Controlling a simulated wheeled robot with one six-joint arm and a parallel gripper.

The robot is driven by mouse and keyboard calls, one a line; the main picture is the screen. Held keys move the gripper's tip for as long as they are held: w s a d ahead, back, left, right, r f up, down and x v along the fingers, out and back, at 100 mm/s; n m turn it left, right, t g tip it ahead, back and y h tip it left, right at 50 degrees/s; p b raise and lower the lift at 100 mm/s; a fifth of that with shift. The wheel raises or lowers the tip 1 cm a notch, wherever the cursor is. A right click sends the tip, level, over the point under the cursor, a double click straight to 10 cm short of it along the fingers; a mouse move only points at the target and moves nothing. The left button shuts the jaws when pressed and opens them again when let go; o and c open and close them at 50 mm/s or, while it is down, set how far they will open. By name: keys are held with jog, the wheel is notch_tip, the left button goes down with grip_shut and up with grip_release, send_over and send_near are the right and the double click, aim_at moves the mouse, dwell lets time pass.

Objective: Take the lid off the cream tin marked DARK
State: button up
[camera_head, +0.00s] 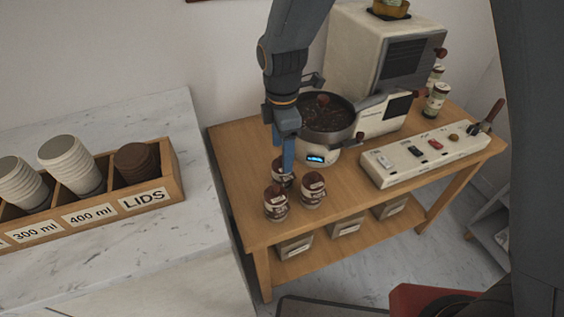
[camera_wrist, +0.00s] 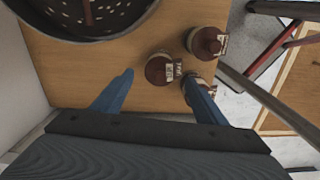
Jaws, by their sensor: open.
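Three cream tins with dark red-brown lids and pale labels stand close together on the wooden cart's near-left corner. In the head view there is a rear tin (camera_head: 277,167), a right tin (camera_head: 312,194) and a front tin (camera_head: 275,206). The label words are too small to read, so I cannot tell which is DARK. My gripper (camera_head: 286,166) points down at the rear tin and partly hides it. In the wrist view the gripper (camera_wrist: 158,78) is open, with one tin (camera_wrist: 160,70) beyond and between its blue fingertips. The right finger partly covers another tin (camera_wrist: 205,80); a third tin (camera_wrist: 208,42) stands farther off.
A round pan of dark beans (camera_head: 328,112) on a scale-like base stands close behind the tins. A white switch panel (camera_head: 425,152) and a large machine (camera_head: 375,65) are to the right and back. A box of cups and lids (camera_head: 90,214) sits on the left marble counter.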

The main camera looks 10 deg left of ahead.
jog(key=shift+f, duration=1.5)
